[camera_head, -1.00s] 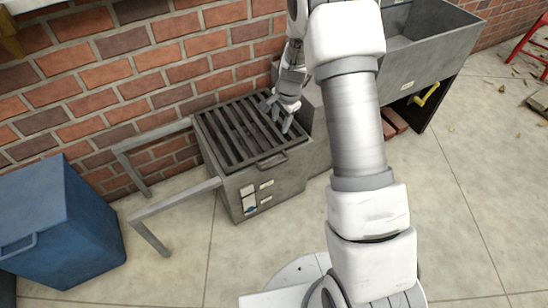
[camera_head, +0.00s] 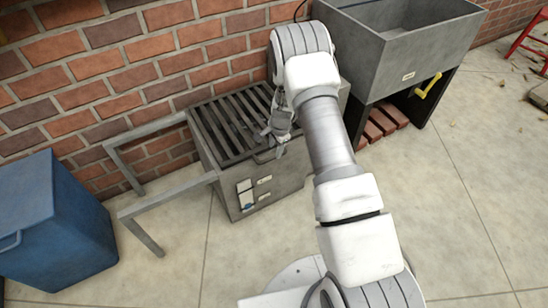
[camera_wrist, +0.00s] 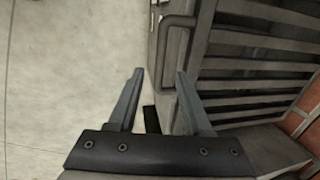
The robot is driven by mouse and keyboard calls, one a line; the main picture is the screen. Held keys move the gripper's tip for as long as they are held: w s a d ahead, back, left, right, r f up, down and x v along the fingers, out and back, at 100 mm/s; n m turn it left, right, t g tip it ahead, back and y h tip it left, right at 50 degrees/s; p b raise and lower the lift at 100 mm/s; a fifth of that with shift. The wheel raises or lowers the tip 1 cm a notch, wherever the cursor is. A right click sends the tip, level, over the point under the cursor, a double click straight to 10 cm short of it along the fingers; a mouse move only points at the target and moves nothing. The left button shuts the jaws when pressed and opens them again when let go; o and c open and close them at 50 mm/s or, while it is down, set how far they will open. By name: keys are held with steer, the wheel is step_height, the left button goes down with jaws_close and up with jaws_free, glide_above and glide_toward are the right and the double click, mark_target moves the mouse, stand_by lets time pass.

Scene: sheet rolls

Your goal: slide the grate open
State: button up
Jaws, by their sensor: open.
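The grate (camera_head: 225,128) is a dark slatted panel lying on top of a grey metal box (camera_head: 228,196) against the brick wall. In the wrist view its slats (camera_wrist: 262,68) fill the right side. A bar handle (camera_wrist: 163,42) sits at the grate's front edge. My gripper (camera_head: 272,140) is over the front right part of the box top, close to the handle in the head view. In the wrist view my gripper (camera_wrist: 159,74) is open, with nothing between its fingers.
Two grey rails on legs (camera_head: 170,195) stick out left from the box, with free room between them. A blue bin (camera_head: 55,225) stands farther left. A grey sink (camera_head: 405,50) on a dark stand is at the right. The tiled floor in front is clear.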

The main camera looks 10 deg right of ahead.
mark_target(274, 157)
steer(key=f, duration=0.3)
steer(key=w+f+b, duration=0.1)
steer(key=shift+a+f, duration=0.15)
steer(key=shift+f, duration=0.25)
jaws_close()
stand_by(1.1)
